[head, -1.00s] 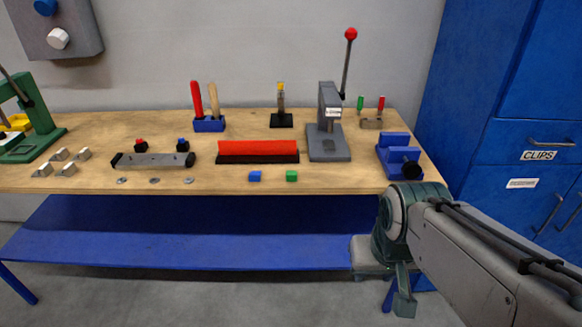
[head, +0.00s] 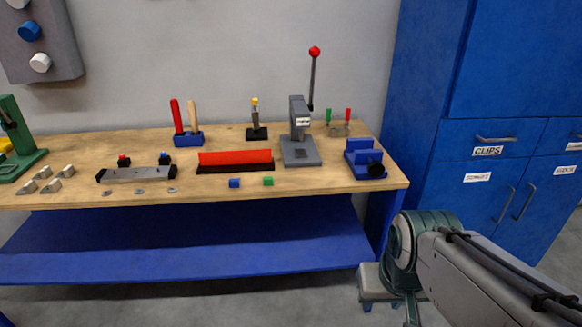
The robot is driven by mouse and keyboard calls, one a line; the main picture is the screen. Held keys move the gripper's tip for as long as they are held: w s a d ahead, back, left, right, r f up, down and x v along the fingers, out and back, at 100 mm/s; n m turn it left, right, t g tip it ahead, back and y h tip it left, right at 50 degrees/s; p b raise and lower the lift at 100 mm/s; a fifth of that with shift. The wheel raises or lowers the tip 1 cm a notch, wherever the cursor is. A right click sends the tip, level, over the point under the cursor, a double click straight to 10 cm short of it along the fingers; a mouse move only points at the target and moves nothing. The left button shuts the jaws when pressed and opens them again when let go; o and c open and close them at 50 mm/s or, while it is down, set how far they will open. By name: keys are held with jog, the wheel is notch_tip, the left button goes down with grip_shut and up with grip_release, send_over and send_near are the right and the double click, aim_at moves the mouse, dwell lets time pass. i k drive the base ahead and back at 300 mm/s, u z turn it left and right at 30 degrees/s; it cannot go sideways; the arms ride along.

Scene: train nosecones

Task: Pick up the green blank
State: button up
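The green blank (head: 268,181) is a small green block lying near the front edge of the wooden workbench (head: 330,189). A similar blue block (head: 234,183) lies a short way to its left. My gripper (head: 381,304) is low at the lower right, in front of the bench and below its top. It is well apart from the green blank. Its two short tips look spread with nothing between them. My own arm link and joint hide part of it.
A red block on a black base (head: 235,161) stands behind the blanks. A grey lever press (head: 300,151) and a blue vise (head: 365,160) stand to the right. Blue cabinets (head: 500,80) rise at the right.

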aim_at(267, 181)
jog(key=u, duration=0.05)
jog(key=i, duration=1.1)
jog(key=u, duration=0.8)
